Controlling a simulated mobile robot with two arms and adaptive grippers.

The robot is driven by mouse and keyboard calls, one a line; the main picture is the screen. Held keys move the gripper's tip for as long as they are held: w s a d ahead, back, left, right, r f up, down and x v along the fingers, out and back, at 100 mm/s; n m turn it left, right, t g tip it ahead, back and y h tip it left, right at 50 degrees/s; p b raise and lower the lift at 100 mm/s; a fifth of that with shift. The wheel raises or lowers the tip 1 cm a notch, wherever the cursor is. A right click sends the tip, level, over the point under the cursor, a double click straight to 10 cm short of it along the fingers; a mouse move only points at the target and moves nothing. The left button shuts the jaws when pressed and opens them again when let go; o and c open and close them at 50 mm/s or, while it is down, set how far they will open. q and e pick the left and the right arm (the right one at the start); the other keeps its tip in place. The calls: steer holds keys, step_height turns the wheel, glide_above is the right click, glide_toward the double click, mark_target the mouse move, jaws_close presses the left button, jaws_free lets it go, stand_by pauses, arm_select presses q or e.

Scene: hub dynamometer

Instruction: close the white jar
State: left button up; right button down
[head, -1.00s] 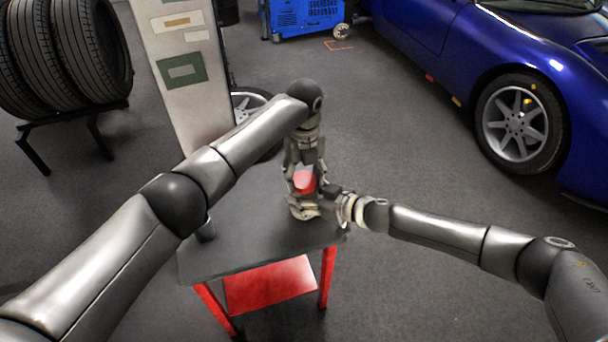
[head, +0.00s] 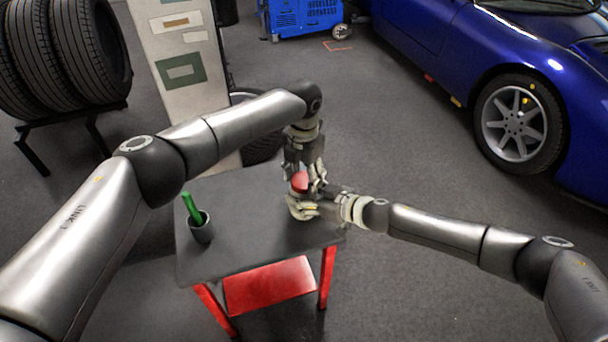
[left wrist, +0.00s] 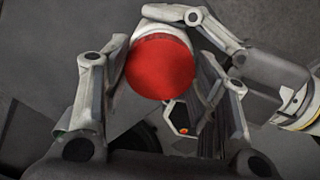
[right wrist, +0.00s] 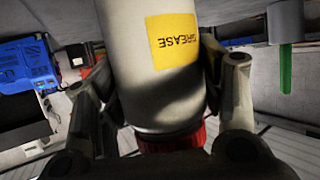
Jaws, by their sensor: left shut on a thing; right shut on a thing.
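The white jar (right wrist: 140,70) carries a yellow "GREASE" label (right wrist: 175,41). My right gripper (right wrist: 160,85) is shut around its body from the side, near the table's right corner. The red lid (left wrist: 160,67) sits at the jar's mouth; its ribbed edge (right wrist: 172,138) meets the white body in the right wrist view. I cannot tell how tight it is. My left gripper (head: 302,182) points down from above and is shut on the lid (head: 299,181), one finger on each side. In the head view the jar is mostly hidden by the grippers.
The dark table (head: 250,235) has red legs. A grey cup (head: 201,228) with a green stick (head: 191,207) stands at its left side. The middle of the tabletop is clear. A pale panel (head: 185,75) stands behind; a blue car (head: 430,50) is at right.

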arm_select(q)
steer(key=o, duration=0.6)
steer(key=shift+o, duration=0.2)
steer(key=shift+a+r, duration=0.1)
steer(key=shift+r, duration=2.15)
steer(key=shift+c, duration=0.4)
